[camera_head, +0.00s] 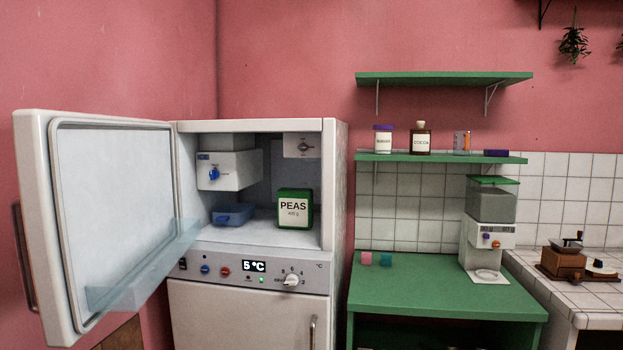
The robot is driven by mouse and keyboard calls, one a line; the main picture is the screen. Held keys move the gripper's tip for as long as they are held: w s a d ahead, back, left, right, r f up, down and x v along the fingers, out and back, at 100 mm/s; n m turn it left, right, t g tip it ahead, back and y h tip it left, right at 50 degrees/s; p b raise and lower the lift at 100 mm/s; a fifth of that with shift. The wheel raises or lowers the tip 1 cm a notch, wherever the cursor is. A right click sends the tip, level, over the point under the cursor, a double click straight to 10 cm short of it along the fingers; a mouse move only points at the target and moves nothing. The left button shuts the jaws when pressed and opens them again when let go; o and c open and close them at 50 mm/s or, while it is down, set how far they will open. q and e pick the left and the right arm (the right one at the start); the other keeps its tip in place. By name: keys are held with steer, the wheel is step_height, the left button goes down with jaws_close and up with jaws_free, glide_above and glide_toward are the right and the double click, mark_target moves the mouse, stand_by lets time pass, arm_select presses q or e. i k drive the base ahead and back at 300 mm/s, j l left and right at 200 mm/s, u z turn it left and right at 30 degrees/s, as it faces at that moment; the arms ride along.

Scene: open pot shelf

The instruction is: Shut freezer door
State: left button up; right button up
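The white freezer door (105,215) stands wide open, swung out to the left from the white freezer (336,200). Its inner panel with a grey seal faces right, and a dark handle (24,255) shows at its left edge. A clear bluish door shelf (150,275) juts from the lower part of the inner side. Inside the open compartment are a green PEAS box (294,208) and a blue tray (233,214). Neither my left nor my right gripper shows in the head view.
To the right are a green counter (430,285), a dispenser (488,230) and green shelves (440,158) with jars. A grinder (563,260) stands far right.

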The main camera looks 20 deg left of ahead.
mark_target(96, 201)
steer(key=u, duration=0.8)
